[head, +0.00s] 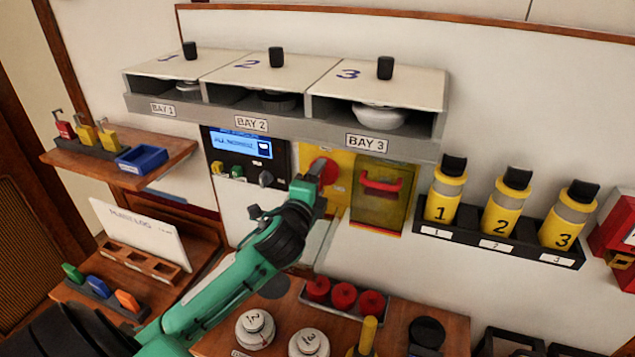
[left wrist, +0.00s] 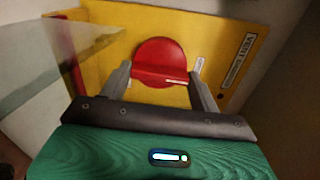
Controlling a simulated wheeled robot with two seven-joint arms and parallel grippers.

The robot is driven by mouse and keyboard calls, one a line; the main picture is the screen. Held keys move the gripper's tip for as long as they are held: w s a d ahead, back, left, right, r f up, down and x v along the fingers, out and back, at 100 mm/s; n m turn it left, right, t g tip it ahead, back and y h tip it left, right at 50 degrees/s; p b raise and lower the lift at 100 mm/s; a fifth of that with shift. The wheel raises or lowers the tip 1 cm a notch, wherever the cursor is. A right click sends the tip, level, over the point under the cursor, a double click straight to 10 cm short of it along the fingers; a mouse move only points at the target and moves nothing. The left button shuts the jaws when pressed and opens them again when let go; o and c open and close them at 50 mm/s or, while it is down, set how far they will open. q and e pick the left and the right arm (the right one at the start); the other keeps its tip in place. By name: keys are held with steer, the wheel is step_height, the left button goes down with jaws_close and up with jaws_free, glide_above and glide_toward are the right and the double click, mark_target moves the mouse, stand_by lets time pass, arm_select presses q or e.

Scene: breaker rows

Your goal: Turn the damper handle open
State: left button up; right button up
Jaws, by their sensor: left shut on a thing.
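The damper handle (head: 327,170) is a red round knob on a yellow plate on the back wall, partly hidden by my gripper in the head view. In the left wrist view the red handle (left wrist: 160,58) faces me, with a raised bar running nearly level across it. My left gripper (head: 309,183) is at the knob. In the left wrist view my left gripper's fingers (left wrist: 160,72) stand on either side of the bar, shut on the handle. The yellow plate (left wrist: 105,50) carries a small label at the right. My right gripper is not in view.
A clear cover with a red grip (head: 381,182) is just right of the knob. A panel with a blue screen (head: 241,145) is left. The bay shelf (head: 290,122) overhangs above. Yellow numbered canisters (head: 445,195) stand at right; a lower bench holds red caps (head: 344,297).

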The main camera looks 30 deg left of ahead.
arm_select(q)
steer(key=shift+f+n, duration=0.1)
steer(key=shift+n, duration=0.3)
steer(key=o, duration=1)
